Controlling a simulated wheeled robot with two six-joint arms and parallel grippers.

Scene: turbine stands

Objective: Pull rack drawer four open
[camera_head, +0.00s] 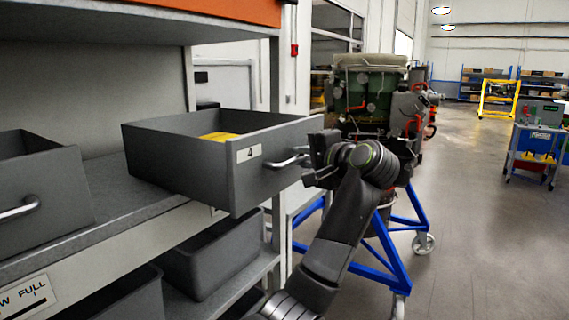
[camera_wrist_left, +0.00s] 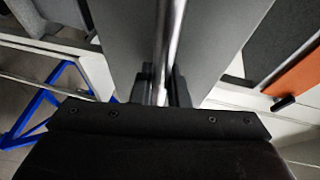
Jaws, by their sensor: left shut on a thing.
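Drawer four (camera_head: 272,163) is a grey box with a label "4" on its front. It stands out from the rack shelf (camera_head: 150,200), and something yellow (camera_head: 219,137) lies inside. Its metal bar handle (camera_head: 287,162) is on the right part of the front. My left gripper (camera_head: 312,158) is at the handle, shut on it. In the left wrist view the handle (camera_wrist_left: 168,50) runs between the two dark fingers (camera_wrist_left: 160,85), with the grey drawer front behind. The fingertips are partly hidden in the head view. My right gripper is in neither view.
Another grey drawer (camera_head: 45,190) with a handle is at the left on the same shelf. Grey bins (camera_head: 215,255) sit below. A turbine on a blue wheeled stand (camera_head: 408,225) is close behind my left arm. Open floor (camera_head: 480,230) lies to the right.

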